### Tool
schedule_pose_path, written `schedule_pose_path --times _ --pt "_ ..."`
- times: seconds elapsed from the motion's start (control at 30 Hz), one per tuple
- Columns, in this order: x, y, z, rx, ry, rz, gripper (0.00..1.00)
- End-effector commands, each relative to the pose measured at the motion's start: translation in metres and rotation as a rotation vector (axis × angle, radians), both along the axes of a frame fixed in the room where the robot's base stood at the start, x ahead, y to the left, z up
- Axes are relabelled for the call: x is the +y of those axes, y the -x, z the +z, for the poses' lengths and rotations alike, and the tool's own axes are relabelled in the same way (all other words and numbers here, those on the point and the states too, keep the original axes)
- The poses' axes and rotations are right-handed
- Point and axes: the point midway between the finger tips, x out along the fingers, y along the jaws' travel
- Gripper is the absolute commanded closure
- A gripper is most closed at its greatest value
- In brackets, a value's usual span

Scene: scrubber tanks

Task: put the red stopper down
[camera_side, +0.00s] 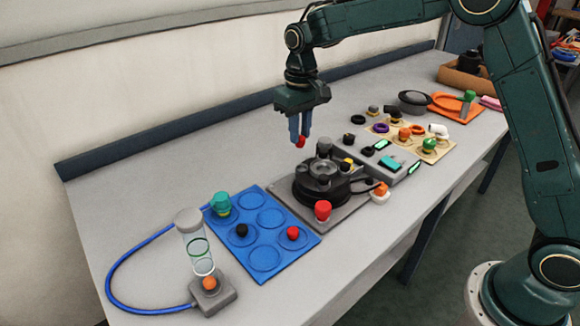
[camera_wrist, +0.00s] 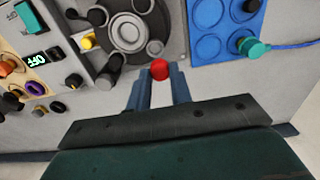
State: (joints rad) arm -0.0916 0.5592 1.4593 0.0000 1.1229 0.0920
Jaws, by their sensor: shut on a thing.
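The red stopper (camera_side: 300,142) is between the fingertips of my gripper (camera_side: 299,135), which is shut on it. It is in the air, behind the dark round turntable device (camera_side: 318,184) in the side view. In the wrist view the red stopper (camera_wrist: 159,70) shows between the two blue-grey fingers of my gripper (camera_wrist: 159,76), near the edge of the grey plate. The fingers hide part of the stopper. Another red piece (camera_side: 293,232) sits in a ring of the blue tray (camera_side: 262,263), and a red knob (camera_side: 322,208) stands at the device's front corner.
The blue tray also holds a teal piece (camera_side: 221,203) and a black piece (camera_side: 241,230). A clear cylinder (camera_side: 200,255) with a blue hose stands at left. Panels with several coloured knobs (camera_side: 404,133) lie right of the device. The bench behind the tray is clear.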

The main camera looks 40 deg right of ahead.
Motion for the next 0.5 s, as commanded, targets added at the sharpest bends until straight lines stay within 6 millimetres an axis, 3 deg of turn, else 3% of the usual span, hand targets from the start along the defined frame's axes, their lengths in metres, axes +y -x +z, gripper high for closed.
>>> schedule_pose_path --times 0.5 --pt "0.102 0.022 0.056 -0.001 0.000 0.003 1.00"
